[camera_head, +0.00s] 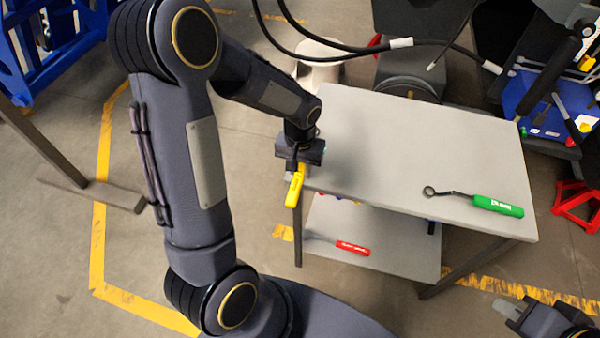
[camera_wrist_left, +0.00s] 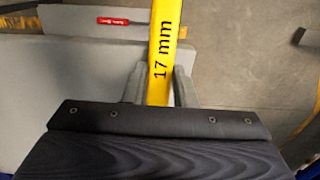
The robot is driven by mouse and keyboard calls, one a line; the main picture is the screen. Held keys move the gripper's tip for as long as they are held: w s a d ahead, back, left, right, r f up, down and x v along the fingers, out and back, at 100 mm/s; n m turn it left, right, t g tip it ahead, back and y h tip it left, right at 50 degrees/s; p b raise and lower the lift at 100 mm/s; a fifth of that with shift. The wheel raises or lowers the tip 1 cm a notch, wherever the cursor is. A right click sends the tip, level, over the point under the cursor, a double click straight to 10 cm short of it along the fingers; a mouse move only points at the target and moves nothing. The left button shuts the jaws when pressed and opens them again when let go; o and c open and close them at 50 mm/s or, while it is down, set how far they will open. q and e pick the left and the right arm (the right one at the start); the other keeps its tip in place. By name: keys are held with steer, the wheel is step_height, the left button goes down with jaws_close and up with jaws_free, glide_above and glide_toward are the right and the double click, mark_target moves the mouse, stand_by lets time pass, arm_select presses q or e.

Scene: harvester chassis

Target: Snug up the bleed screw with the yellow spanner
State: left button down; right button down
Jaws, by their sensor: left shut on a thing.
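The yellow spanner (camera_head: 295,190) is in my left gripper (camera_head: 301,166), at the left edge of the grey table. In the left wrist view the yellow spanner (camera_wrist_left: 163,45), marked "17 mm", lies between the two fingers of the left gripper (camera_wrist_left: 159,88), which are shut on it. It runs up out of that picture, so its far end is hidden there. My right gripper (camera_head: 508,312) shows at the bottom right of the head view, away from the table; its jaw opening is unclear. I cannot make out the bleed screw in either view.
A ring spanner with a green handle (camera_head: 497,206) lies on the grey tabletop (camera_head: 415,140), otherwise clear. A red-handled tool (camera_head: 352,248) lies on the lower shelf (camera_head: 395,250). Black hoses (camera_head: 345,48) hang behind the table. A blue tool tray (camera_head: 545,108) and a red stand (camera_head: 577,205) are at right.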

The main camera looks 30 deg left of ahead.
arm_select(q)
steer(key=shift+r, duration=0.15)
steer(key=shift+r, duration=0.2)
step_height(320, 180, up, 2)
steer(key=shift+r, duration=0.1)
steer(key=s+d+r, duration=0.7)
steer(key=d+r, duration=0.3)
steer(key=d, duration=0.2)
steer(key=shift+s, duration=0.25)
steer(key=shift+r, duration=0.1)
steer(key=c, duration=1.7)
jaws_free()
steer(key=shift+c, duration=0.2)
jaws_close()
